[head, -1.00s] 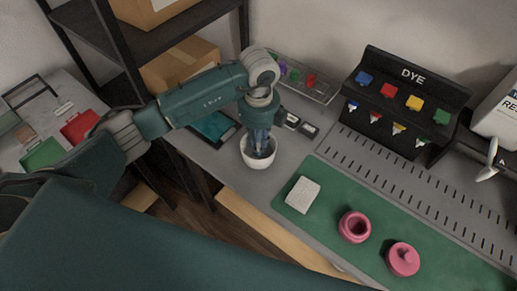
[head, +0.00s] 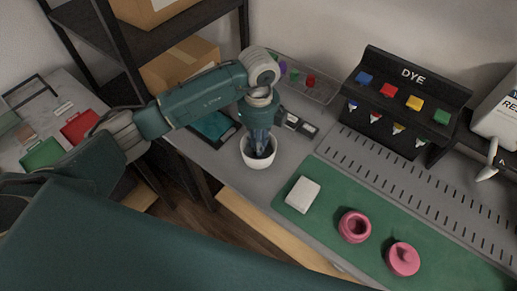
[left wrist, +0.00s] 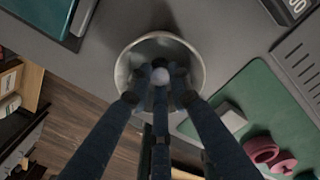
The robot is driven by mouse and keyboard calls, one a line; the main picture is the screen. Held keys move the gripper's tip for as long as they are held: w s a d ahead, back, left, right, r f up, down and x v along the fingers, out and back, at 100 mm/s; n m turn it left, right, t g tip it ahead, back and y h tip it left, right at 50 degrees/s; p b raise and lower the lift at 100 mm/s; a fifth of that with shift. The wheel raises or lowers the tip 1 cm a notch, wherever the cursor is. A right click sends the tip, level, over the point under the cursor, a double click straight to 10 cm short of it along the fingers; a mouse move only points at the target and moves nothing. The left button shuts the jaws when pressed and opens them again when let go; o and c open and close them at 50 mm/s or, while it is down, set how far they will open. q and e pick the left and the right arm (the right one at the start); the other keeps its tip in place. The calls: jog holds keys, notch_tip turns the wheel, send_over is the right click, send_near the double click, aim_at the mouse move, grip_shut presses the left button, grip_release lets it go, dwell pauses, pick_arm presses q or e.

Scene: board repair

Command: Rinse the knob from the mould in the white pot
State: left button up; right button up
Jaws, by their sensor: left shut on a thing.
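The white pot (head: 259,161) stands on the grey bench near its front edge, left of the green mat. My left gripper (head: 260,150) points down into it, with its fingertips inside the rim. In the left wrist view the fingers (left wrist: 162,82) close around a small pale round knob (left wrist: 161,76) inside the pot (left wrist: 192,55). The pot's bottom and any liquid are hard to make out. Two pink mould pieces lie on the mat: one ring-like with a hole (head: 355,226), one with a raised stub (head: 403,259). My right gripper is not in view.
A white block (head: 302,195) lies on the green mat (head: 330,213). A black DYE rack (head: 412,75) stands behind a slotted grey strip (head: 420,185). A clear tray (head: 305,82), a scale and a teal-screened tablet (head: 213,127) sit near the pot. Shelving stands at left.

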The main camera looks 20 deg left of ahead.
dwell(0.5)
pick_arm(q)
jog(key=shift+r+p, duration=2.55)
jog(key=shift+r, duration=0.95)
jog(key=shift+r+p, duration=0.65)
jog(key=shift+r, duration=0.35)
jog(key=shift+r, duration=0.1)
notch_tip(320, 180, up, 4)
jog(key=p, duration=0.2)
jog(key=shift+p, duration=0.35)
